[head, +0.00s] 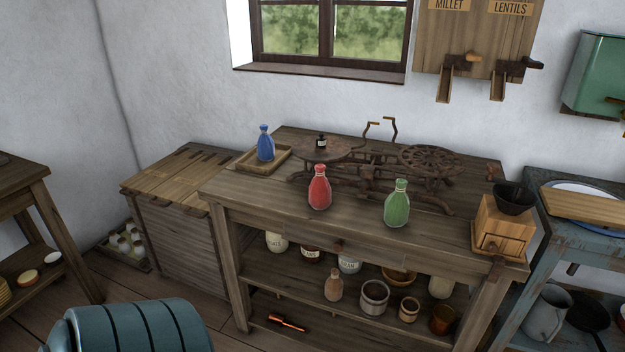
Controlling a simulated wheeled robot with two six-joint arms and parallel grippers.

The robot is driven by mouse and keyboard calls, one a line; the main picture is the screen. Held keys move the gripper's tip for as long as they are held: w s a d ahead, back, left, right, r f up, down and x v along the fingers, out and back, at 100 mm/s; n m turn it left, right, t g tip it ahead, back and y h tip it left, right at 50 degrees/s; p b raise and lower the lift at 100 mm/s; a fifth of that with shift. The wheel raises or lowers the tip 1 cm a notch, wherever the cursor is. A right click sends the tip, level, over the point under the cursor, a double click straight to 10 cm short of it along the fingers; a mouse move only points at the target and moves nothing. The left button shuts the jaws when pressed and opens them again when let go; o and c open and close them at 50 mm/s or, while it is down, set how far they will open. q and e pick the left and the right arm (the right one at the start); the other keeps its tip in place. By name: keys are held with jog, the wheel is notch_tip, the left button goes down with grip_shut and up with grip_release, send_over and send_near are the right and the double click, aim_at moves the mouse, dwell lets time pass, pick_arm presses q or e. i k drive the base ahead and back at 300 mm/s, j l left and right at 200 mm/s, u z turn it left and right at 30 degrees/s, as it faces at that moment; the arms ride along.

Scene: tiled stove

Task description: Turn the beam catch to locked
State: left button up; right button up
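A dark, rusty balance scale (367,186) stands on the wooden workbench. Its left pan (341,148) is a flat round plate carrying a small dark object with a pale band (321,143). Its right pan (430,158) is an openwork disc and looks empty. Two thin brass-coloured hooked rods (390,128) rise behind the beam. The beam catch cannot be made out at this size, nor its position. The red bottle stands in front of the scale and hides a little of it. Neither of my grippers is in view.
On the workbench (270,195), a red bottle (319,190) and a green bottle (397,206) stand in front of the scale. A blue bottle (265,146) stands in a tray at left. A wooden grinder (502,228) is at the right end. Jars fill the shelf below.

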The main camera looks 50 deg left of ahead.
aim_at(365, 184)
jog(key=u, duration=1.25)
